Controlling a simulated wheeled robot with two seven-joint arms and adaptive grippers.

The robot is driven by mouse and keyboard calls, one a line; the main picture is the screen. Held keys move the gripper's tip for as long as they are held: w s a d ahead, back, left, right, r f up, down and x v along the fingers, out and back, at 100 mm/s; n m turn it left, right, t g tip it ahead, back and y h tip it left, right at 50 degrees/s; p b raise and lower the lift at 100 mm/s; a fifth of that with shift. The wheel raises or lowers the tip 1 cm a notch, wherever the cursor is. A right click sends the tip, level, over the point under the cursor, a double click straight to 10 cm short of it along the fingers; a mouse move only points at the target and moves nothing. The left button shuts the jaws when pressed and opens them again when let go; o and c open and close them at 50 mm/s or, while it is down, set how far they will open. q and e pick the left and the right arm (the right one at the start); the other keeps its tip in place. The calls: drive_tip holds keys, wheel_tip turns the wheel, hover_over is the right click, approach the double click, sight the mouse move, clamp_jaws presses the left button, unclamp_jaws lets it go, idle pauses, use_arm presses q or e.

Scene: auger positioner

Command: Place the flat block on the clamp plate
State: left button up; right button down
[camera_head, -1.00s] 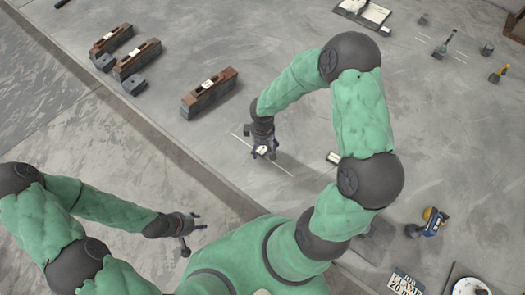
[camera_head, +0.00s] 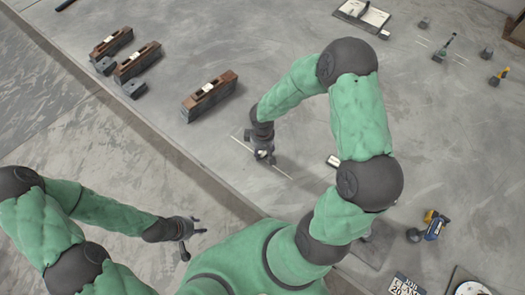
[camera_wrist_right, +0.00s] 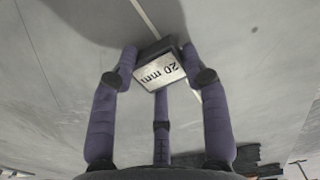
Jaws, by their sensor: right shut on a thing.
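My right gripper (camera_head: 264,157) is above the grey floor, near a thin pale line. In the right wrist view its purple fingers (camera_wrist_right: 160,75) are shut on a small dark block (camera_wrist_right: 157,47) with a white label reading "20 mm". Whether this block touches the floor cannot be told. Another small block with a white label (camera_head: 333,161) lies to the right of the right gripper. My left gripper (camera_head: 188,235) is open and empty at lower left. A dark flat plate (camera_head: 372,247) shows partly behind my right arm; whether it is the clamp plate cannot be told.
Brown-topped blocks on dark bases (camera_head: 209,95) stand at upper left. A yellow and blue tool (camera_head: 433,225) and a "CLAMP 20" sign (camera_head: 405,285) are at lower right.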

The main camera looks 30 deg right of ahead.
drive_tip(key=shift+r, duration=0.45)
wheel_tip(320, 180, up, 2)
drive_tip(key=shift+r+p, duration=0.25)
drive_tip(key=shift+p, duration=0.35)
drive_tip(key=s+a+r+p, duration=0.1)
drive_tip(key=s+a+r, duration=0.2)
drive_tip(key=s+r, duration=0.25)
drive_tip(key=s+a+r+p, duration=0.1)
drive_tip(key=s+a+r, duration=0.3)
drive_tip(key=s, duration=0.3)
drive_tip(key=w+f+m+b, duration=0.2)
drive_tip(key=w+m, duration=0.2)
drive_tip(key=w, duration=1.4)
drive_tip(key=shift+w+d+f, duration=0.2)
drive_tip(key=shift+d, duration=0.15)
